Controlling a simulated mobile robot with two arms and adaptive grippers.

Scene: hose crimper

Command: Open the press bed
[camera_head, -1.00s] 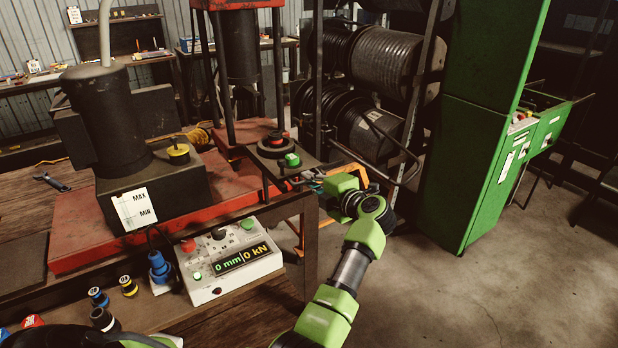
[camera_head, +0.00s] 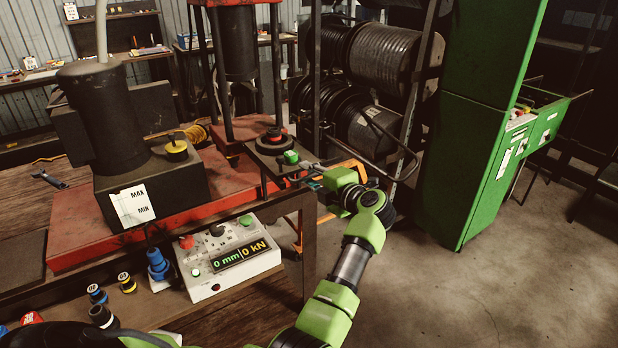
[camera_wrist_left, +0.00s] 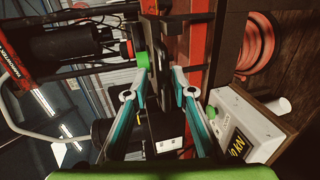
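The press has a red frame and base (camera_head: 80,240). Its bed is a dark plate (camera_head: 262,160) at the front, carrying a round black piece with a red top (camera_head: 274,137) and a green knob (camera_head: 291,157). My left gripper (camera_head: 306,178) is at the bed's right front edge, close to the knob. In the left wrist view its two teal fingers (camera_wrist_left: 160,72) are spread on either side of a dark part of the press. The green knob (camera_wrist_left: 142,60) shows at one fingertip. I cannot tell if either finger touches. My right gripper is not in view.
A control box (camera_head: 228,262) reading 0 mm and 0 kN stands in front of the press, beside a blue plug (camera_head: 158,264). A black pump (camera_head: 102,115) stands left. Hose reels (camera_head: 370,60) and a green cabinet (camera_head: 470,140) are behind right. The floor at right is clear.

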